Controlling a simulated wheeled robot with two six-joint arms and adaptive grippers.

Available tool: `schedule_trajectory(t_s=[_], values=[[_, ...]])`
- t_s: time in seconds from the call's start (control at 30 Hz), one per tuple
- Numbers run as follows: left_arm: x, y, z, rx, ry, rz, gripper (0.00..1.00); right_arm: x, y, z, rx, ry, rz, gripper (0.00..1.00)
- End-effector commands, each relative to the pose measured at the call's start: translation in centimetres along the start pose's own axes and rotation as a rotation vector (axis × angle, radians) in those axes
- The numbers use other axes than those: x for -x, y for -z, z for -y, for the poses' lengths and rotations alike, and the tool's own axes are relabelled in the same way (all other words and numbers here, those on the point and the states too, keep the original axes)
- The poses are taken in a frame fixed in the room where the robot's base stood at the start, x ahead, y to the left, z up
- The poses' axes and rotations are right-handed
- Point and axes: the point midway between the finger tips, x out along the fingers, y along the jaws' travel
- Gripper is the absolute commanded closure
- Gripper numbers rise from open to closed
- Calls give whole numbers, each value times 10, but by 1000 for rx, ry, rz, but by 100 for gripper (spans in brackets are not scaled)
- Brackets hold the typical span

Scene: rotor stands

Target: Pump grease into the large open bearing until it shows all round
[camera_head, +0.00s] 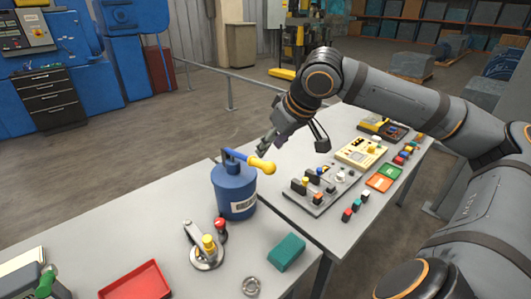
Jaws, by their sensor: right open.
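A blue canister (234,192) with a blue lever and yellow knob (263,165) stands upright on the near table; it looks like the grease pump. My right gripper (288,143) is open, just above and beyond the yellow knob, and seems apart from it. A small grey ring (251,286), which looks like a bearing, lies at the table's front edge. A round metal fixture (207,254) with a lever and yellow knob stands left of it. I cannot tell which is the large open bearing, and no grease is visible. My left gripper is not in view.
A red-knobbed piece (220,229) and a green block (287,252) stand close around the canister. A red tray (135,284) and a green-grey tool (47,284) are at lower left. A control board (320,190) is on the right table. The left table's far side is clear.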

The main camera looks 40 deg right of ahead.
Motion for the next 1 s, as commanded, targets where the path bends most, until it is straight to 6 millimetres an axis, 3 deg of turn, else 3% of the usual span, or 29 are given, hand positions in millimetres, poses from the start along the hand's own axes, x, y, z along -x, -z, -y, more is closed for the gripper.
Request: schedule_trajectory(t_s=[0.27,0.67,0.73,1.0], values=[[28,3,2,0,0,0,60,-44,1,0,1,0,7,55],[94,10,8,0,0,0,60,-64,3,0,2,-1,5,55],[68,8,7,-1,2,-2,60,-84,-6,-3,6,-7,3,55],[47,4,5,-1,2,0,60,-96,-2,-1,3,-3,0,55]])
